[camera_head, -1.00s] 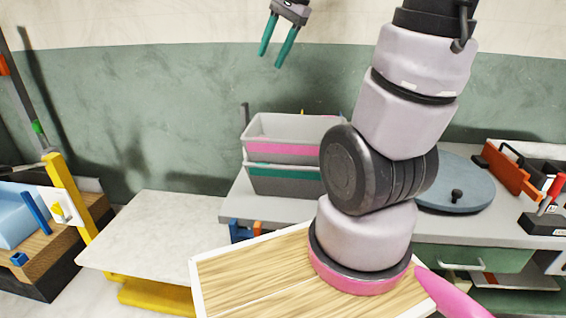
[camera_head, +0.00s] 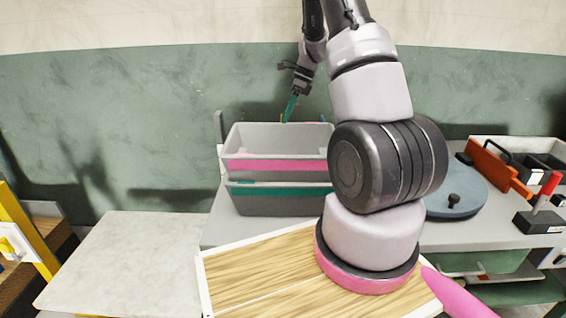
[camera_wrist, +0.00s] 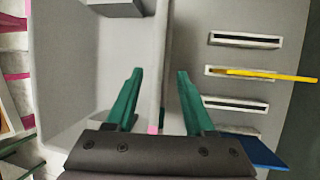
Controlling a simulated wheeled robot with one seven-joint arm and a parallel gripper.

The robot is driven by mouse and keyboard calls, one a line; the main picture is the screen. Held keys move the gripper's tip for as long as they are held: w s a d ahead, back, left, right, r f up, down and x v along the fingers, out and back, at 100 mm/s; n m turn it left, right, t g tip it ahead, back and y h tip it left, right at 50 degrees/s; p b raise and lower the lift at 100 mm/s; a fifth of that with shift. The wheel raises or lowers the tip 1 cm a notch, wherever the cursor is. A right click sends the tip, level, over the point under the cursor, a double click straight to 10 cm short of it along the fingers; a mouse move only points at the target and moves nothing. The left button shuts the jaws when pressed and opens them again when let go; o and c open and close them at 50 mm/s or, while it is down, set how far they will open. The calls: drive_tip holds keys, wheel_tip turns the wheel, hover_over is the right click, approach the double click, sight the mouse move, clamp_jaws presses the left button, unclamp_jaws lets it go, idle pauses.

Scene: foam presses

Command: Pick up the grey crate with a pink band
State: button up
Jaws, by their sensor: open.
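The grey crate with a pink band (camera_head: 270,166) sits on top of a grey crate with a green band (camera_head: 275,200) on the grey bench. The pink-banded crate is empty as far as I see. My gripper (camera_head: 289,108) is above its far rim in the head view, with green fingers pointing down. In the wrist view my gripper (camera_wrist: 155,75) is open, its two fingers on either side of a crate wall (camera_wrist: 158,60). I cannot tell how deep the fingers reach. My arm hides the crate's right end in the head view.
A grey slotted panel with a yellow stick (camera_wrist: 270,75) lies beside the crate wall in the wrist view. A round blue-grey disc (camera_head: 455,195) and a tray with an orange piece (camera_head: 498,167) are to the right. A pale table (camera_head: 125,260) on the left is bare.

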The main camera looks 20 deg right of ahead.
sight(278, 136)
drive_tip(key=x, duration=0.8)
drive_tip(key=shift+s+a+f, duration=0.1)
drive_tip(key=shift+s, duration=0.2)
clamp_jaws()
